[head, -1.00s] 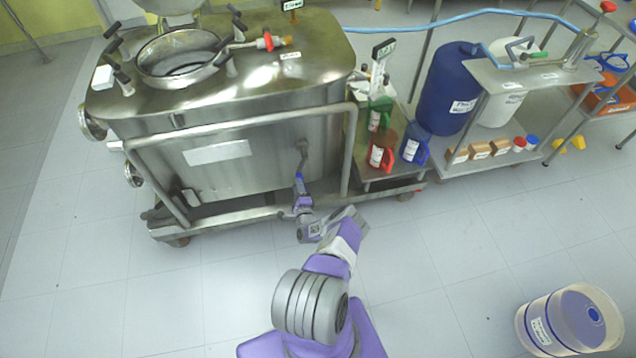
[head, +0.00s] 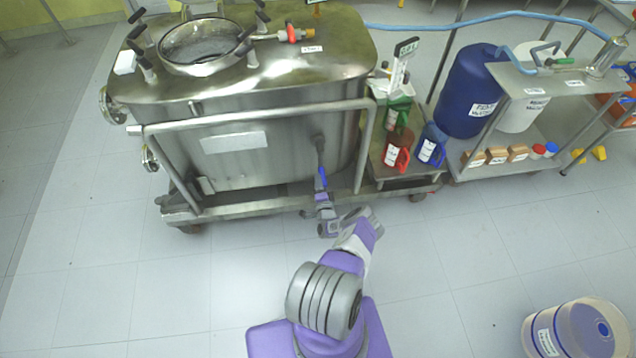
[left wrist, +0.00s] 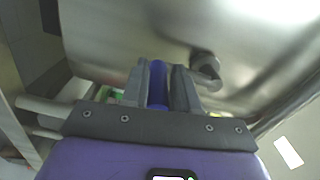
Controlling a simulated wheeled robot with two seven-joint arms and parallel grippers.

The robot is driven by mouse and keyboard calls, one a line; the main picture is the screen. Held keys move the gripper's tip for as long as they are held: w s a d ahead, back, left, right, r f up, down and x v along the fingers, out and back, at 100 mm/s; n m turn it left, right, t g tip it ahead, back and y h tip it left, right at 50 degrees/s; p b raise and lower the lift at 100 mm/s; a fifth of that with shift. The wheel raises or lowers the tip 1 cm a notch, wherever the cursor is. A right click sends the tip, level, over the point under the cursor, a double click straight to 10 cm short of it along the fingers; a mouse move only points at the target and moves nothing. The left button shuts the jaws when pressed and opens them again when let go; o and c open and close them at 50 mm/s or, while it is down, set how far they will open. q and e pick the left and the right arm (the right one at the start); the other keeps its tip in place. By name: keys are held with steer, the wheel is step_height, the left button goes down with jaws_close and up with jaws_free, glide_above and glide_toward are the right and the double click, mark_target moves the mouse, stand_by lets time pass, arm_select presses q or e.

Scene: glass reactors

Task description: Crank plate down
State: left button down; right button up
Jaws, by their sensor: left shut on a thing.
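The steel reactor (head: 270,165) stands at the upper left of the head view. A small crank (head: 319,145) with a blue handle (head: 322,176) hangs on its front, near the right end. My left gripper (head: 323,188) is shut on the blue handle. In the left wrist view the blue handle (left wrist: 158,82) sits between the two fingers of the gripper (left wrist: 158,88), and the grey crank hub (left wrist: 205,68) shows just to the right against the steel wall. The fingers partly hide the handle. No separate plate can be made out. My right gripper is not in view.
A steel frame rail (head: 270,108) runs across the reactor front, its post right of the crank. A low cart with red (head: 396,155) and blue (head: 431,146) jugs stands to the right. A lidded drum (head: 555,335) is at lower right. The floor in front is clear.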

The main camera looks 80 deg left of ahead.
arm_select(q)
steer(key=shift+w+r+t, duration=0.15)
steer(key=shift+w+r, duration=0.05)
steer(key=shift+w, duration=0.35)
steer(key=shift+w+r+t, duration=0.15)
steer(key=shift+w, duration=0.4)
steer(key=c, duration=1)
jaws_free()
steer(key=shift+w, duration=0.1)
steer(key=shift+o, duration=0.7)
steer(key=shift+s+f, duration=0.15)
steer(key=shift+s, duration=0.2)
steer(key=d+p, duration=0.3)
steer(key=d, duration=0.4)
steer(key=shift+s+d, duration=0.3)
steer(key=shift+s, duration=0.1)
